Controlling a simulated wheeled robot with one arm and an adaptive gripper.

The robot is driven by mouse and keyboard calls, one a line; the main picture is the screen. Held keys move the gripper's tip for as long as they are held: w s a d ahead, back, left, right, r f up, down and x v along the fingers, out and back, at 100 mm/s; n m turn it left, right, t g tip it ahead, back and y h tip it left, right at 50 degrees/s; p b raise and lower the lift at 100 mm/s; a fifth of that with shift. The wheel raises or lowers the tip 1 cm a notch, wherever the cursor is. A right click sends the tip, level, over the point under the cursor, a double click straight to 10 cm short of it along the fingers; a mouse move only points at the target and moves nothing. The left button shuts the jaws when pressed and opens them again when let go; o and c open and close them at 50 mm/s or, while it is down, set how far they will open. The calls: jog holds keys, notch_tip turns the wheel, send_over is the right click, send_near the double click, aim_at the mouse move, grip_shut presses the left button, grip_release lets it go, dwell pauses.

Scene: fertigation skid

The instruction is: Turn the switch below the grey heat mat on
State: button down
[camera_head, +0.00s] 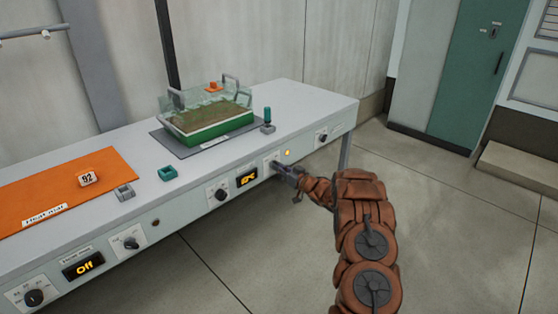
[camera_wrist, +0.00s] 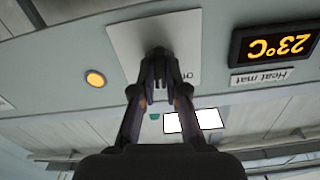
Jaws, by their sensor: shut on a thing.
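The grey heat mat (camera_head: 168,146) lies on the bench under a green seed tray (camera_head: 215,135) with a clear cover. Below it, on the bench's front panel, is the switch plate (camera_wrist: 127,45), close to a lit amber lamp (camera_head: 287,153), which also shows in the wrist view (camera_wrist: 95,79). My gripper (camera_head: 281,169) is at this switch. In the upside-down wrist view its fingers (camera_wrist: 160,72) are shut on the dark switch knob (camera_wrist: 158,51). The fingers hide most of the knob and part of the label. The display (camera_wrist: 275,46) beside it reads 23°C.
Another switch (camera_head: 322,136) is at the panel's right end. The floor in front is clear.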

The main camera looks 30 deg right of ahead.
jog(key=shift+m+p, duration=2.35)
jog(key=shift+m, duration=1.25)
jog(key=c, duration=1.2)
grip_release()
jog(key=shift+s, duration=0.1)
jog(key=v, duration=1.1)
jog(key=shift+s+d, duration=0.2)
jog(key=shift+s, duration=0.2)
